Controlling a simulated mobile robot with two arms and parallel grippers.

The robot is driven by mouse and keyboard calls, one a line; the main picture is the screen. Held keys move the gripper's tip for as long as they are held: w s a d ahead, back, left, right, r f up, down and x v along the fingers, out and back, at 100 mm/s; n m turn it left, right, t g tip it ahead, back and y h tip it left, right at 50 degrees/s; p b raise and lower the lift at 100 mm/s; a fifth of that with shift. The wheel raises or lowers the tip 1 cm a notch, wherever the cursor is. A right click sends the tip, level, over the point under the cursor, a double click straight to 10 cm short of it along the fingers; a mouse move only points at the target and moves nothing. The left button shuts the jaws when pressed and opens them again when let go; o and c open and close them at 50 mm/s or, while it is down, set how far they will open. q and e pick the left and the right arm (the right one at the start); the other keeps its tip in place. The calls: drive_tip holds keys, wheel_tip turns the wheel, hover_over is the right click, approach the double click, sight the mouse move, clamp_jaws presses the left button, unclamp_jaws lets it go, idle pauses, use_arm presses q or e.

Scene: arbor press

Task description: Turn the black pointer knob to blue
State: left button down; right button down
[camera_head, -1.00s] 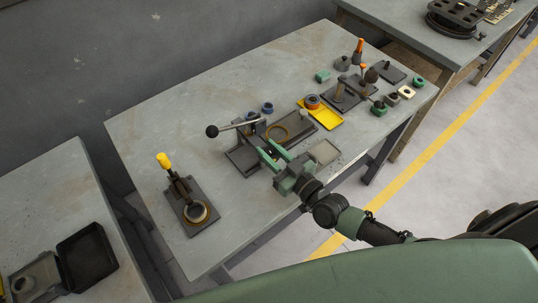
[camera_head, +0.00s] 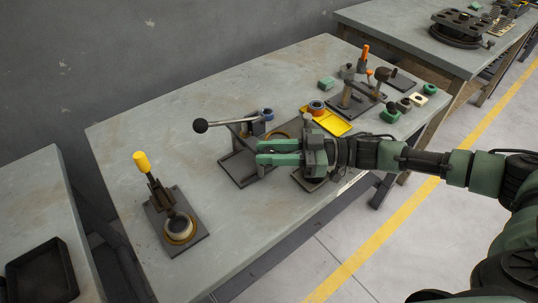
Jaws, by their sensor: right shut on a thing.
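The arbor press (camera_head: 237,165) stands on the middle table, a dark frame with a long lever ending in a black ball (camera_head: 200,126). My right gripper (camera_head: 260,153) reaches in from the right, its green fingers level and pointing left in front of the press. It is shut on a dark part there, mostly hidden between the fingers. I cannot tell for certain whether that part is the black pointer knob. No blue mark for the pointer can be made out. My left gripper is not in view.
A yellow-handled clamp on a dark plate (camera_head: 205,236) stands at the front left. A yellow tray (camera_head: 334,127) and several small fixtures stand at the back right.

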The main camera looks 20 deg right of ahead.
drive_tip(key=n+g+y+b, duration=0.1)
drive_tip(key=n+g, duration=0.1)
drive_tip(key=g, duration=0.2)
drive_tip(key=shift+w+n, duration=0.1)
drive_tip(key=shift+n, duration=0.2)
drive_tip(key=shift+n+g+b, duration=0.5)
drive_tip(key=shift+n+g, duration=0.3)
drive_tip(key=shift+g, duration=0.4)
drive_tip(key=shift+r+g, duration=0.1)
drive_tip(key=shift+g, duration=0.2)
drive_tip(key=shift+r+n+g, duration=0.1)
drive_tip(key=shift+n+g, duration=0.2)
drive_tip(key=shift+n, duration=0.1)
drive_tip(key=c, duration=1.4)
unclamp_jaws()
drive_tip(key=shift+c, duration=0.2)
drive_tip(key=shift+o, duration=1.3)
drive_tip(key=shift+a, duration=0.1)
